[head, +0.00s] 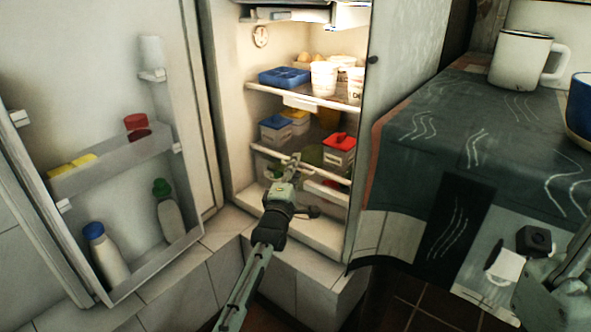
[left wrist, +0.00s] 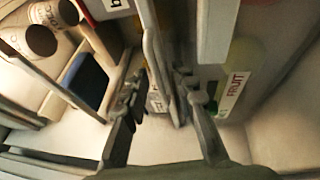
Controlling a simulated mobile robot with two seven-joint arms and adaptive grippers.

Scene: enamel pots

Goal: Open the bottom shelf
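The open fridge holds a bottom shelf (head: 325,192) with a pale front edge, low inside the cabinet. My left gripper (head: 289,162) reaches in from below, in front of this shelf, and partly hides it. In the left wrist view the two dark fingers of my left gripper (left wrist: 163,100) are apart. A pale, narrow shelf bar (left wrist: 153,60) runs between them; I cannot tell whether either finger touches it. A green item labelled FRUIT (left wrist: 233,88) shows beside the right finger.
The fridge door (head: 130,190) stands open at left, with bottles in its racks. A blue tray (head: 284,77) and white tubs (head: 323,78) stand on the upper shelf. A red-lidded box (head: 339,150) is close to my left gripper. A counter (head: 480,130) with a white mug (head: 519,60) bounds the right.

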